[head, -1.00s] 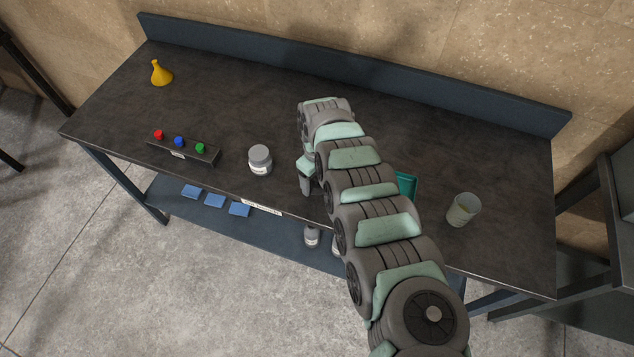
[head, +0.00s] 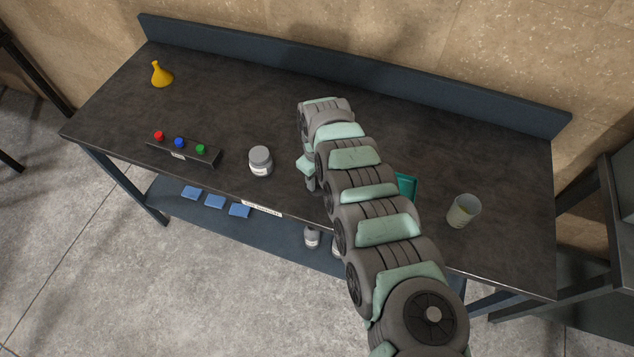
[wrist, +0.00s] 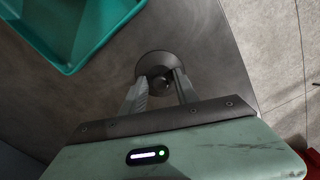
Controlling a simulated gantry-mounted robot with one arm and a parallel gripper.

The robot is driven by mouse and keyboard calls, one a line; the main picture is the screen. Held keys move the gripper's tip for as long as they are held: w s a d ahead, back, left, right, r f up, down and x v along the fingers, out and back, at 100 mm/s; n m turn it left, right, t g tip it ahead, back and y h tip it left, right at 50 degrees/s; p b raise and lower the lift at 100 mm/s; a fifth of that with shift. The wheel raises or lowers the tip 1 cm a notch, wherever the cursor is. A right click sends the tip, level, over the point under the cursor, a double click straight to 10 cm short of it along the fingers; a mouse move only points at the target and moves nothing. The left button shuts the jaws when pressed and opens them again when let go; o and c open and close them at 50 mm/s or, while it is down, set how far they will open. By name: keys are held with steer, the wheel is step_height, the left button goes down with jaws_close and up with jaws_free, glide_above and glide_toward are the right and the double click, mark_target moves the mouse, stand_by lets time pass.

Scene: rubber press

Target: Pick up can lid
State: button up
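In the wrist view a round grey lid (wrist: 152,58) lies flat on the dark table, with a small dark knob or recess at its middle. My gripper (wrist: 161,77) is over it. Its two fingers are apart, with their tips on either side of the lid's dark middle; I cannot tell whether they touch it. In the head view my gripper (head: 311,186) points down near the table's front edge, and the lid is hidden there by my arm. A grey jar (head: 260,164) with a pale label stands to the left of my gripper.
A teal tray (wrist: 98,42) is close by, partly behind my arm in the head view (head: 409,183). A cup (head: 463,212) stands at the right. A panel with red, blue and green buttons (head: 183,151) and a yellow flask (head: 160,76) are at the left. The back middle is clear.

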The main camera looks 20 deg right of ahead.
steer(key=shift+f, duration=0.15)
jaws_close()
steer(key=shift+s+f, duration=0.1)
